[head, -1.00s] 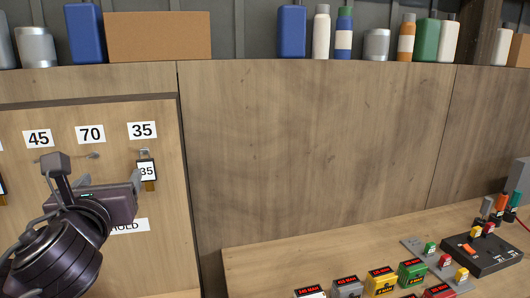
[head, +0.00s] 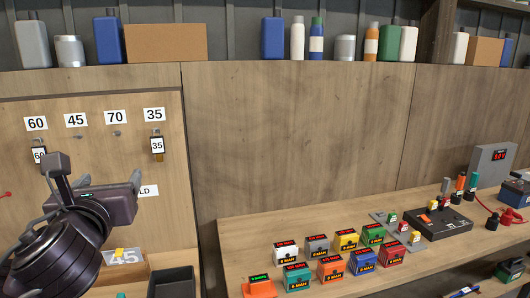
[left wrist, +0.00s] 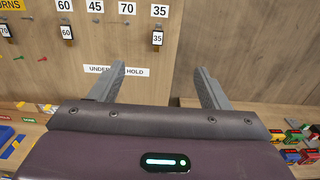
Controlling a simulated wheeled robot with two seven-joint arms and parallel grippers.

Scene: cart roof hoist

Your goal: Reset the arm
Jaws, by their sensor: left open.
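My left gripper (head: 128,184) is open and empty in front of the pegboard at the left of the head view. In the left wrist view its two fingers (left wrist: 160,74) stand wide apart, with only the board behind them. A 35 tag (head: 157,146) hangs under the 35 label, above the gripper; it also shows in the left wrist view (left wrist: 157,38). A 60 tag (head: 40,154) hangs at the left, partly behind my arm. My right gripper is not in view.
The bench (head: 228,230) at the right carries rows of coloured battery boxes (head: 362,258) and a black device (head: 437,227). A dark bin (head: 171,284) sits low below the board. Bottles and boxes line the high shelf. The plain wood panel (head: 290,140) is clear.

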